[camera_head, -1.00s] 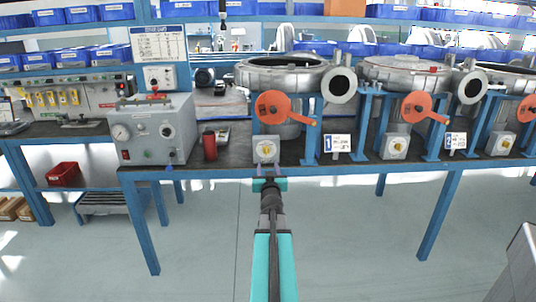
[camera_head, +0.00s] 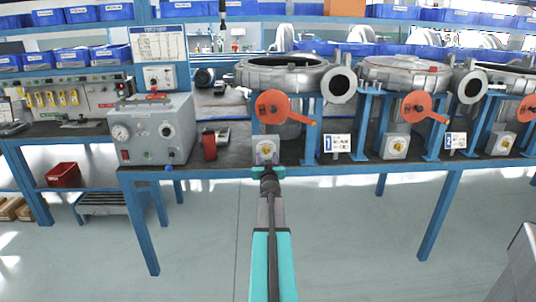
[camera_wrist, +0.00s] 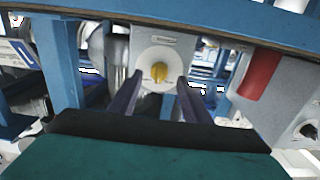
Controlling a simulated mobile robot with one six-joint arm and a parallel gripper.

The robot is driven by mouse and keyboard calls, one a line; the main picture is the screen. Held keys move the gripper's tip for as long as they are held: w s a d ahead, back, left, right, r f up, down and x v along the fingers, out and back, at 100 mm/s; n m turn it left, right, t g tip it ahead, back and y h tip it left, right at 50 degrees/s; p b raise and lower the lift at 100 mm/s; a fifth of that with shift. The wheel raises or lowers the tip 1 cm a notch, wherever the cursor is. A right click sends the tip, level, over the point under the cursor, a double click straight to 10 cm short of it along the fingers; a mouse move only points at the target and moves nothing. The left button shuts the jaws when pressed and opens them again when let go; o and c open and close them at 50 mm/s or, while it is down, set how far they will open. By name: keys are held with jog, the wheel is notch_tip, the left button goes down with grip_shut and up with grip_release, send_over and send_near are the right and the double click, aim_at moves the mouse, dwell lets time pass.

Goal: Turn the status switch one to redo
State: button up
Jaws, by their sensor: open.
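The status switch one (camera_head: 266,152) is a grey box on the bench's front edge, below the first blower at centre. It has a white round dial with a yellow knob. In the wrist view the switch (camera_wrist: 160,50) fills the top middle, its yellow knob (camera_wrist: 158,74) facing me and turned roughly upright in that picture. My gripper (camera_head: 267,166) is just in front of the switch. In the wrist view its two dark fingers are apart, one on each side of the dial, with the knob between them in the picture. I cannot tell whether they touch it. The dial's lettering is unreadable.
A red can (camera_head: 209,145) stands left of the switch, beside a grey gauge box (camera_head: 155,130). An orange handwheel (camera_head: 277,106) is just above. A white label card (camera_head: 337,143) stands to the right. Another switch (camera_head: 396,143) sits further right.

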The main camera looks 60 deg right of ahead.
aim_at(266, 152)
jog(key=shift+x, duration=1.95)
